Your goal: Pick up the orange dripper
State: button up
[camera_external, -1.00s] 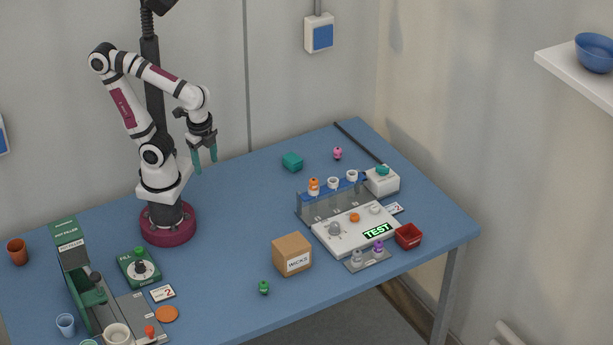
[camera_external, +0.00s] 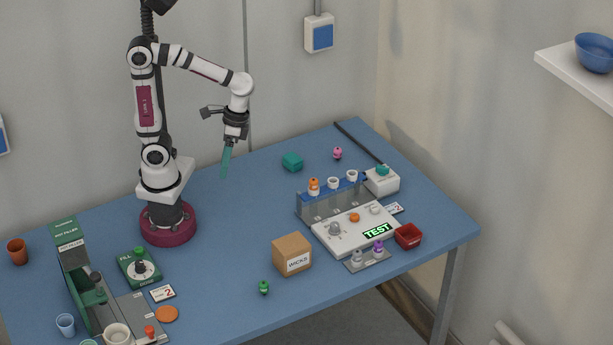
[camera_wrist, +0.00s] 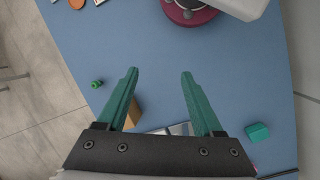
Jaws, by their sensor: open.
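The orange dripper (camera_external: 314,184) sits upright at the left end of the blue-topped rack (camera_external: 322,206) on the right half of the table. My gripper (camera_external: 226,164) is in the air left of the rack and well above the table, apart from the dripper. In the wrist view my gripper (camera_wrist: 159,73) shows two green fingers spread wide with only bare blue table between their tips. The dripper cannot be made out in the wrist view.
White cups share the rack. The test station (camera_external: 356,228), WICKS box (camera_external: 292,254), red bin (camera_external: 408,236), green dripper (camera_external: 264,287), pink dripper (camera_external: 337,153), purple dripper (camera_external: 378,246) and teal block (camera_external: 292,161) stand around it. The table (camera_external: 235,225) is clear mid-left.

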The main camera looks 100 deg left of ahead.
jog(key=w+a+n+h, duration=0.3)
jog(key=w+n+h, duration=0.1)
jog(key=w+n, duration=0.2)
jog(key=n+t+h, duration=0.4)
jog(key=n+t, duration=0.6)
jog(key=n, duration=0.6)
send_near(315, 186)
jog(key=x, duration=1.1)
jog(key=shift+w+d+f, duration=0.2)
jog(key=shift+d, duration=0.05)
grip_shut()
